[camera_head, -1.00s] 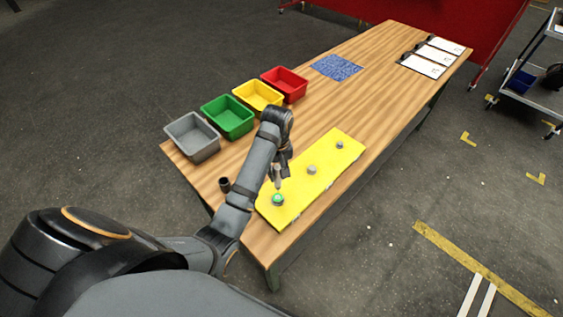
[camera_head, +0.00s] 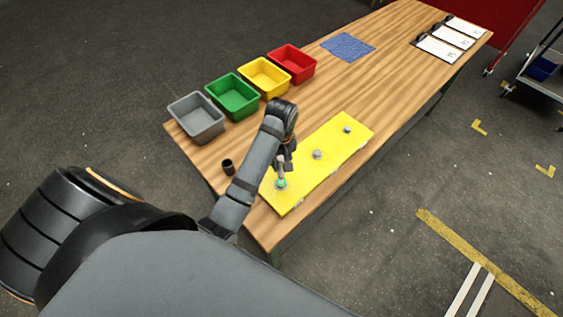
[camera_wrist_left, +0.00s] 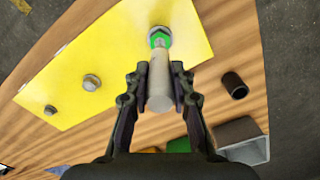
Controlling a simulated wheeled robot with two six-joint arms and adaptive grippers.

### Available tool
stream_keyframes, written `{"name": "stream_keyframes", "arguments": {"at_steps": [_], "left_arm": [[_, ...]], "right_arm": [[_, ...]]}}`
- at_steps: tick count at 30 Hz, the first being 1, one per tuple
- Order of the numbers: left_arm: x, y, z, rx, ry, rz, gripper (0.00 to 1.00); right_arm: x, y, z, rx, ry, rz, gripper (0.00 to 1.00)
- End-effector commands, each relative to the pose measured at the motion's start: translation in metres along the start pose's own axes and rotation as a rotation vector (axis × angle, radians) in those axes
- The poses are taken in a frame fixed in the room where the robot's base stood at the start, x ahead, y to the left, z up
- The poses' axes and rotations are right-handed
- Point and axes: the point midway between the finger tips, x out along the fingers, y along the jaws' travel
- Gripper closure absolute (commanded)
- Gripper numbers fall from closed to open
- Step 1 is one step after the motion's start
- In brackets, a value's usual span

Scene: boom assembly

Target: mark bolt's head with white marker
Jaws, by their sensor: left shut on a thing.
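A yellow plate (camera_head: 327,163) lies on the wooden table with three bolts in a row. The near bolt (camera_head: 281,185) has green on its head; in the left wrist view this bolt (camera_wrist_left: 160,36) shows at the top centre. My left gripper (camera_head: 285,160) is over the near end of the plate. It is shut on a pale grey-white marker (camera_wrist_left: 160,82), held between its two fingers. The marker's far end is at the green bolt's head and partly covers it; I cannot tell whether they touch. My right gripper is not in view.
The middle bolt (camera_head: 317,154) and far bolt (camera_head: 347,129) stand clear on the plate. A dark cup (camera_head: 228,167) stands left of my forearm. Grey (camera_head: 197,131), green (camera_head: 222,101), yellow (camera_head: 256,82) and red (camera_head: 285,70) bins line the left edge. A blue mat (camera_head: 348,46) lies further back.

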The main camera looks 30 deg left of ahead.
Motion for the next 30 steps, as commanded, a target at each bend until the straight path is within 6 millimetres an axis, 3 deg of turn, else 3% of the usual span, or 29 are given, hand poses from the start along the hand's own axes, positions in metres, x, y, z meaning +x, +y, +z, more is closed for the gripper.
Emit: {"name": "stream_keyframes", "arguments": {"at_steps": [30], "left_arm": [[0.014, 0.000, 0.000, 0.000, -0.001, -0.001, 1.00]], "right_arm": [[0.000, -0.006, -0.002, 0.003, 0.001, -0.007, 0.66]]}}
